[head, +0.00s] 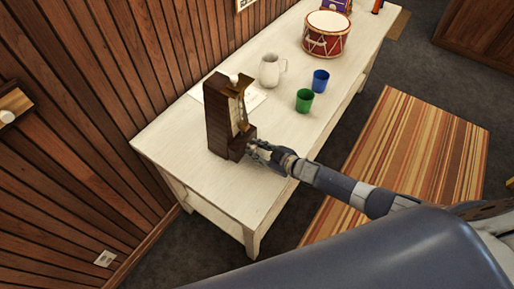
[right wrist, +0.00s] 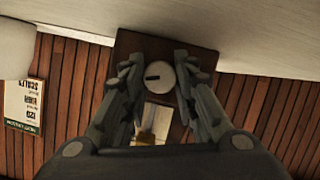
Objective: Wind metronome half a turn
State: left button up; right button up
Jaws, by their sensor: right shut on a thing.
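The metronome (head: 218,122) is a tall dark wooden case with a pale scale and a brass-coloured part on its face. It stands upright on the white table. In the right wrist view, a round cream winding knob (right wrist: 161,76) with a dark slot sits on the metronome's dark wood (right wrist: 137,45). My right gripper (right wrist: 159,82) is shut on this knob, one finger on each side. In the head view, my right gripper (head: 256,150) is at the metronome's lower front and hides the knob. My left gripper is not in view.
The white table (head: 200,184) also holds a white jug (head: 269,71), a green cup (head: 304,101), a blue cup (head: 321,80) and a red drum (head: 327,36). A paper sheet (head: 256,98) lies behind the metronome. The table's near end is clear.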

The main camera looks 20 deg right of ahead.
jog(key=shift+w+d+m+g+y, duration=0.1)
jog(key=shift+d+m+g+y, duration=0.15)
jog(key=shift+m, duration=0.35)
jog(key=shift+f+m+g+y+b, duration=0.15)
jog(key=shift+m+g+y+b, duration=0.25)
jog(key=shift+m+b, duration=0.25)
jog(key=m+y+b, duration=0.1)
jog(key=m+b, duration=0.1)
jog(key=shift+w+f+g+y+b, duration=0.1)
jog(key=shift+g+y+b, duration=0.2)
jog(key=shift+g+y, duration=0.05)
jog(key=m+y+b, duration=0.2)
jog(key=m+b, duration=0.1)
jog(key=b, duration=0.1)
jog(key=m+g+y+b, duration=0.1)
jog(key=m+b, duration=0.3)
jog(key=b, duration=0.1)
jog(key=shift+d+f+y, duration=0.1)
jog(key=shift+f+y, duration=0.1)
jog(key=shift+y, duration=0.2)
jog(key=shift+r+m+y+b, duration=0.15)
jog(key=shift+m+y+b, duration=0.45)
jog(key=shift+m+b, duration=0.8)
jog(key=o, duration=0.8)
jog(key=shift+w, duration=0.1)
